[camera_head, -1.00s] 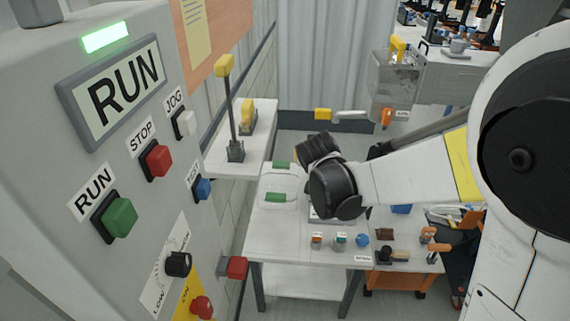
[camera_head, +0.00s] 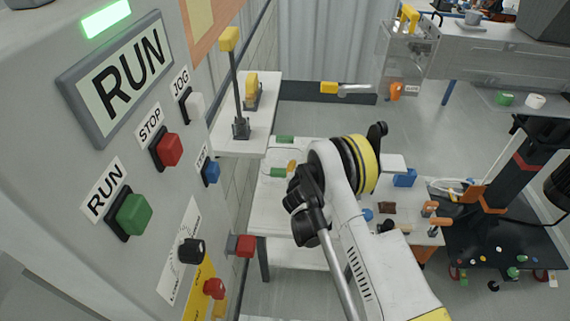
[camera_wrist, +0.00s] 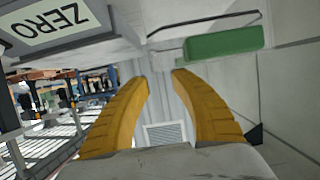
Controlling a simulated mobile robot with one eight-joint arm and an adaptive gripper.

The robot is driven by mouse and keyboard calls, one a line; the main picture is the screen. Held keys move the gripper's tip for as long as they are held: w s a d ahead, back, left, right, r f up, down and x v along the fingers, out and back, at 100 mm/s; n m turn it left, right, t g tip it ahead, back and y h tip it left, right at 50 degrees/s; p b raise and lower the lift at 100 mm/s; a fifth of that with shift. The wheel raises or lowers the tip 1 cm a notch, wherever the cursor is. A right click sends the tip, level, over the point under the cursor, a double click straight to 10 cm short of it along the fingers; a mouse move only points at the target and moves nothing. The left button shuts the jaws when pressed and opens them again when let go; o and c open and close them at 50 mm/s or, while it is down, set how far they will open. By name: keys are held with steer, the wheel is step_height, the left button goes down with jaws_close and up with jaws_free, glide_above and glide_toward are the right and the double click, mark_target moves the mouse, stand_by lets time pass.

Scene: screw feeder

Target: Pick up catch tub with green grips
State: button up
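The catch tub (camera_head: 272,157) is pale and sits at the back left of the white table, with a far green grip (camera_head: 285,139) and a near green grip (camera_head: 278,172). My gripper (camera_wrist: 160,77) is open and empty, its two orange-yellow fingers apart. In the head view its fingertips (camera_head: 291,166) show beside the tub, near the near grip, and my arm hides part of the tub's right side. In the wrist view a green grip (camera_wrist: 223,44) lies just beyond and right of the fingertips, not between them.
A scale display reading ZERO (camera_wrist: 58,25) shows upside down in the wrist view. The control panel (camera_head: 130,180) stands close on the left. A shelf with a lever (camera_head: 240,128) is behind the tub. A blue block (camera_head: 405,178) and small parts lie on the table's right side.

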steer(key=b+x, duration=0.1)
steer(key=x, duration=0.2)
steer(key=b+x, duration=0.1)
steer(key=x, duration=0.2)
steer(key=b+x, duration=0.1)
steer(key=x, duration=0.2)
steer(key=shift+d+r+b, duration=0.35)
steer(key=shift+d, duration=0.05)
steer(key=shift+r, duration=0.1)
jaws_close()
steer(key=shift+w, duration=0.1)
